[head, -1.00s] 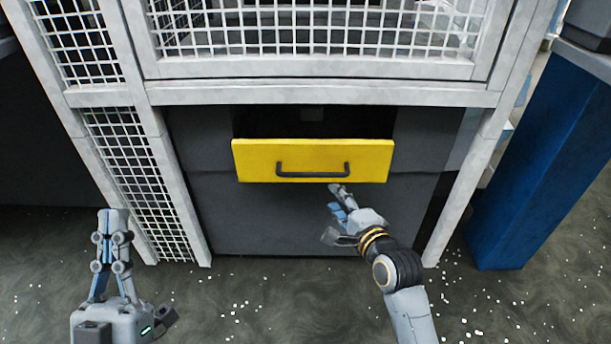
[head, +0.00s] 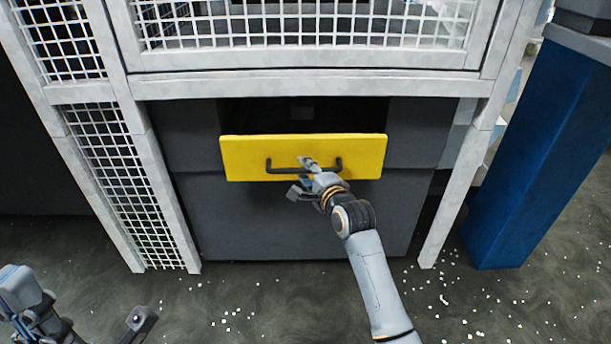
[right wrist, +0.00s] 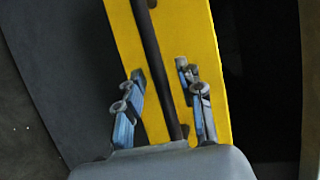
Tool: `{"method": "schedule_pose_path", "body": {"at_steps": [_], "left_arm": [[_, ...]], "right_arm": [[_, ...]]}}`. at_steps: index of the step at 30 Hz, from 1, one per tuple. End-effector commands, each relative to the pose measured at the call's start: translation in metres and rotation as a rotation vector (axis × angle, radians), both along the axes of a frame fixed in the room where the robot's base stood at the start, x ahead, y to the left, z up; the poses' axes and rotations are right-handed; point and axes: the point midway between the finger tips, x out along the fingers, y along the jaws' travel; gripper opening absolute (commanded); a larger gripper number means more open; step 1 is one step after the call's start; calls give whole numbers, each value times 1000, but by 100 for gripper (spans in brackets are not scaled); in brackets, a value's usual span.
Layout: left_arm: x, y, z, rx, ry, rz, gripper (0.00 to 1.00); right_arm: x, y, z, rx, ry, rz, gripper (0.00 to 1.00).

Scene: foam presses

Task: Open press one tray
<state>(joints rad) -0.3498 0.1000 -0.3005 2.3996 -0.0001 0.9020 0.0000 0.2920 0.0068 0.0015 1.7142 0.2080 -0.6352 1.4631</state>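The press tray has a yellow front (head: 235,155) with a dark bar handle (head: 270,167). It sits low in the press under a white frame; a dark opening shows above it. I cannot tell how far out it stands. My right gripper (head: 306,172) is at the handle's right part. In the right wrist view, the handle bar (right wrist: 160,60) runs between the two spread fingers of the right gripper (right wrist: 165,88), with gaps on both sides, against the yellow front (right wrist: 190,30). My left gripper (head: 22,290) is at the lower left, partly cut off, away from the tray.
White mesh guards (head: 300,25) stand above the tray, and a mesh side panel (head: 115,185) is at left. A white post (head: 455,190) and a blue pillar (head: 525,150) stand at right. The dark floor (head: 270,300) in front is open, with scattered white bits.

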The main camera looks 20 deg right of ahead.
Motion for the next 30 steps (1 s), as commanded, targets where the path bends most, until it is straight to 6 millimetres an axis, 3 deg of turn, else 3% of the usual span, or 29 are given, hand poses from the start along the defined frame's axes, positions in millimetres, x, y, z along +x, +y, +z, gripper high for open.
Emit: {"method": "schedule_pose_path", "body": {"at_steps": [11,15,17,30], "left_arm": [[0,0,-2,1,2,0,0],[0,0,-2,1,2,0,0],[0,0,-2,1,2,0,0],[0,0,1,1,3,0,0]], "right_arm": [[6,1,-1,0,0,0,37],[6,0,-1,0,0,0,9],[6,0,-1,0,0,0,0],[4,1,-1,0,2,0,0]]}}
